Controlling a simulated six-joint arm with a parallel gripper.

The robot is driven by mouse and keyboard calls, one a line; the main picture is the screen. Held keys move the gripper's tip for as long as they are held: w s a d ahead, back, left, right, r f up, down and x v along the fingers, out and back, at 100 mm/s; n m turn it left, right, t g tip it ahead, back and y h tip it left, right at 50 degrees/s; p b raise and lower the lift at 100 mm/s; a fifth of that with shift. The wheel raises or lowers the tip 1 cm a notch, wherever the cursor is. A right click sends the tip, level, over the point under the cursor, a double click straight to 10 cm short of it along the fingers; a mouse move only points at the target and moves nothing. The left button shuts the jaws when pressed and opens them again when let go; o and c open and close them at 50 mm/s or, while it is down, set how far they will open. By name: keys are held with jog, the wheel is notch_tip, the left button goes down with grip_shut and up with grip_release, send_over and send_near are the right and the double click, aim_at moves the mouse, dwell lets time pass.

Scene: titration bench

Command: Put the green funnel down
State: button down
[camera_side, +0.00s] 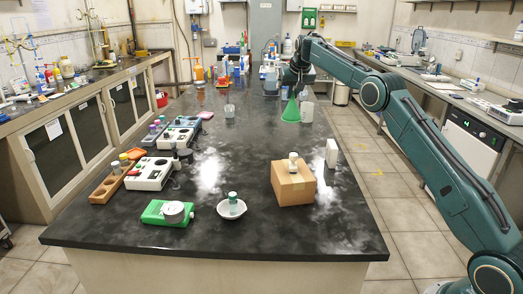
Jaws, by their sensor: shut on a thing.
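The green funnel (291,111) is at the back right of the dark bench, with its wide end down and its narrow end up. My gripper (292,90) is above it, at the end of my teal arm, and is shut on the funnel's narrow upper part. The fingertips are small and partly merged with the bottles behind. I cannot tell whether the funnel's rim touches the bench top or is slightly above it.
A clear bottle (307,111) stands just right of the funnel, and a glass beaker (229,111) stands to its left. Several bottles crowd the back. A cardboard box (293,184) and a white bowl (231,209) stand nearer. The bench middle (250,150) is clear.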

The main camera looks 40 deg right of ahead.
jog(key=w+a+f+n+y, duration=0.2)
jog(key=a+f+n, duration=0.15)
jog(key=a, duration=0.65)
jog(key=w+a+f+n+y, duration=0.1)
jog(key=a+f+n+y, duration=0.2)
jog(key=a, duration=0.7)
jog(key=w+a+f+n+y, duration=0.1)
jog(key=w+a+f+n, duration=0.15)
jog(key=a+n, duration=0.45)
notch_tip(320, 180, down, 9)
jog(key=a+m, duration=0.2)
jog(key=shift+s+a, duration=0.2)
jog(key=shift+s, duration=0.05)
jog(key=c, duration=1.5)
grip_release()
jog(key=shift+o, duration=0.2)
jog(key=shift+r, duration=0.1)
